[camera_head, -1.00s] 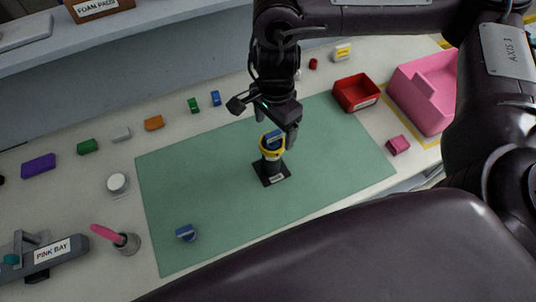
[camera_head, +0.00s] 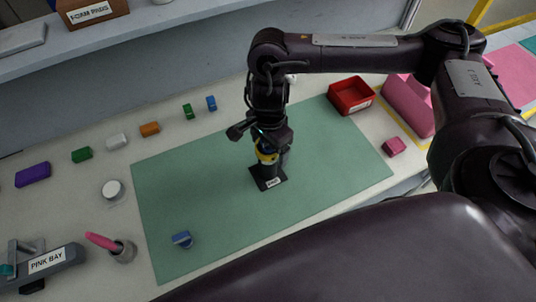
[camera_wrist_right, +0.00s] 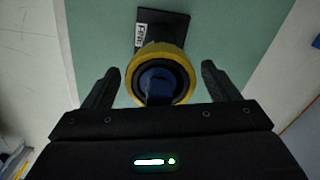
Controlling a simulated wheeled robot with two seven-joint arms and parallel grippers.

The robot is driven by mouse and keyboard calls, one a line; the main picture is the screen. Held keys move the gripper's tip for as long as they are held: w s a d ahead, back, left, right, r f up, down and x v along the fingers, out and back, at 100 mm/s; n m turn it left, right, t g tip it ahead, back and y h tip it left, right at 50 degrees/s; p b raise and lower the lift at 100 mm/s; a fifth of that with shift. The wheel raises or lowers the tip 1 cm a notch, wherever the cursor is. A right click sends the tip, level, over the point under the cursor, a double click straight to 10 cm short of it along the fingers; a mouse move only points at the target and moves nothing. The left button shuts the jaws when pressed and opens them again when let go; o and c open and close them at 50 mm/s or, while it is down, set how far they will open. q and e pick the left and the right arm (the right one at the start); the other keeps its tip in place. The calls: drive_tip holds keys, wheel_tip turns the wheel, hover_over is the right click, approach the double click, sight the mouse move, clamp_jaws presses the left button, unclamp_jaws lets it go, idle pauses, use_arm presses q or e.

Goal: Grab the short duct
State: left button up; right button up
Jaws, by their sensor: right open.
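A black stand (camera_head: 268,181) with a white label stands on the green mat (camera_head: 200,185) and carries a yellow ring (camera_head: 266,157). In the right wrist view a dark blue round piece (camera_wrist_right: 160,82) sits inside the yellow ring (camera_wrist_right: 168,50). A second small blue piece (camera_head: 182,240) lies near the mat's front left. I cannot tell which is the short duct. My right gripper (camera_head: 267,148) is directly over the stand, and its body hides the top. In the wrist view its open fingers (camera_wrist_right: 160,68) are on either side of the ring, apart from it. My left gripper is not in view.
A red bin (camera_head: 351,95) and pink block (camera_head: 394,146) are to the right of the mat. Several coloured blocks line the back of the table. Most of the mat is clear.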

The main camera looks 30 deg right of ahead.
drive_tip(key=c, duration=1.4)
drive_tip(key=shift+r, duration=0.1)
